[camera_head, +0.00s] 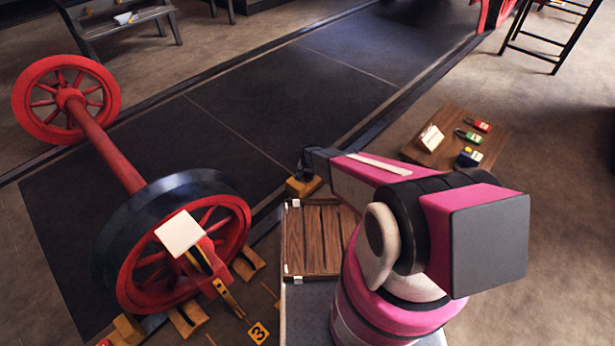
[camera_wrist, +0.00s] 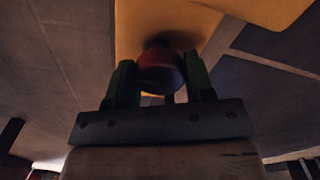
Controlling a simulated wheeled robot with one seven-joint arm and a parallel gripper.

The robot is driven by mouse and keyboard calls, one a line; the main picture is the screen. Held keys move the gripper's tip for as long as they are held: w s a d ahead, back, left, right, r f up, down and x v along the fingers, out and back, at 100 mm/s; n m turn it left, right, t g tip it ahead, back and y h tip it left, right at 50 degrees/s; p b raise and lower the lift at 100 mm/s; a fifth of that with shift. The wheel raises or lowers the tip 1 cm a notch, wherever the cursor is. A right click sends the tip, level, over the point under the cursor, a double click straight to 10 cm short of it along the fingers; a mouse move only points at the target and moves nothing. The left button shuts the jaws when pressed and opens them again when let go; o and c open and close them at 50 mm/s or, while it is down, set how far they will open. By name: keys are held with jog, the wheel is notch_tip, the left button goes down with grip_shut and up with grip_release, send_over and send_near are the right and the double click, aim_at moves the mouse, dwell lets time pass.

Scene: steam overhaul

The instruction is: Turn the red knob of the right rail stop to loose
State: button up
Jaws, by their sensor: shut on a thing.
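The right rail stop is a yellow block (camera_head: 303,188) on the floor beside the rail, just beyond the slatted wooden tray. It also fills the top of the wrist view (camera_wrist: 140,25). Its red knob (camera_wrist: 158,72) shows in the wrist view, dark and shaded, between the two green fingers. My gripper (camera_wrist: 160,80) is shut on the knob. In the head view my gripper (camera_head: 305,166) is a small dark shape right above the yellow block, and it hides the knob there. The knob's turn position cannot be read.
A red wheelset (camera_head: 110,155) stands on the left, with yellow chocks (camera_head: 187,318) by its near wheel. A marker numbered 3 (camera_head: 258,332) lies near it. The wooden tray (camera_head: 293,235) is close in front. A low wooden table (camera_head: 490,150) with coloured padlocks stands right. The dark track bed is clear.

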jog(key=n, duration=1.3)
jog(key=shift+n, duration=2.2)
jog(key=o, duration=0.9)
